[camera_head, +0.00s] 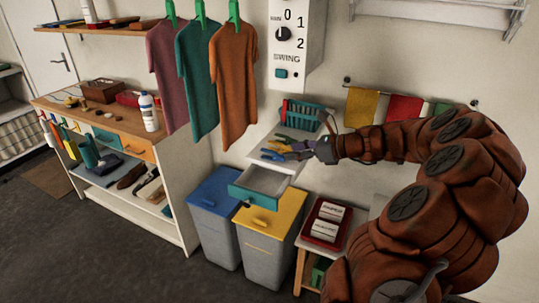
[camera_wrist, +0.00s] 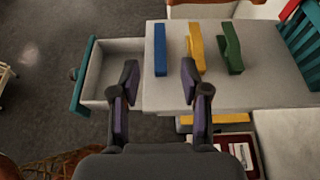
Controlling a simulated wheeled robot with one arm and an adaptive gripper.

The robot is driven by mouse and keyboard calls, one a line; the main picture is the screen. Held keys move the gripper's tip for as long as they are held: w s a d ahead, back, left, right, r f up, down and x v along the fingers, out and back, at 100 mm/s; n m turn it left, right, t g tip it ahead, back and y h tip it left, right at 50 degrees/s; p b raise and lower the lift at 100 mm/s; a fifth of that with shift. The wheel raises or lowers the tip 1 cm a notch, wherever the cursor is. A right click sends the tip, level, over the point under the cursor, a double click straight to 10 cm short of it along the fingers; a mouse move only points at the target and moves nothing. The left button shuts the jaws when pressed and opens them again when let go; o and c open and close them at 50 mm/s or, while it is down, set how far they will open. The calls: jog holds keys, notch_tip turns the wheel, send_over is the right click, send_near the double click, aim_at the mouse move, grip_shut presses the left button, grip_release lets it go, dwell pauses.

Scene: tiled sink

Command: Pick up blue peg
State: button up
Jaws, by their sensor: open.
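The blue peg (camera_wrist: 160,49) lies on a pale grey shelf top (camera_wrist: 270,96), near the edge beside the open drawer. It also shows small in the head view (camera_head: 272,155). A yellow peg (camera_wrist: 196,47) and a green peg (camera_wrist: 230,47) lie to its right in the wrist view, roughly parallel and apart from it. My gripper (camera_wrist: 160,80) is open and empty. Its two purple-grey fingers point toward the pegs, with the blue peg ahead of the gap between them. In the head view my gripper (camera_head: 299,151) is just right of the pegs, partly blurred by small size.
An open drawer (camera_wrist: 112,73) with a teal front juts out below the pegs' top. A teal basket (camera_head: 306,114) stands behind the pegs. Blue and yellow lidded bins (camera_head: 268,220) stand below. Hanging shirts (camera_head: 233,85) are to the left.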

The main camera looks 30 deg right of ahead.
aim_at(276, 153)
jog(key=shift+p+x, duration=1.05)
jog(key=shift+x, duration=2.75)
grip_shut()
jog(key=shift+r+b, duration=0.35)
jog(key=shift+r, duration=0.5)
jog(key=shift+s+a+r+b, duration=0.1)
jog(key=shift+a+r+b, duration=0.1)
jog(key=shift+r, duration=0.3)
jog(key=shift+a+r+b, duration=0.1)
jog(key=shift+a+r, duration=0.1)
jog(key=shift+r, duration=0.3)
jog(key=s+a+r+b, duration=0.1)
jog(key=s+a+b, duration=0.2)
jog(key=a, duration=1.1)
jog(key=shift+s+a+r, duration=0.2)
jog(key=shift+s+a, duration=0.05)
jog(key=shift+s, duration=0.35)
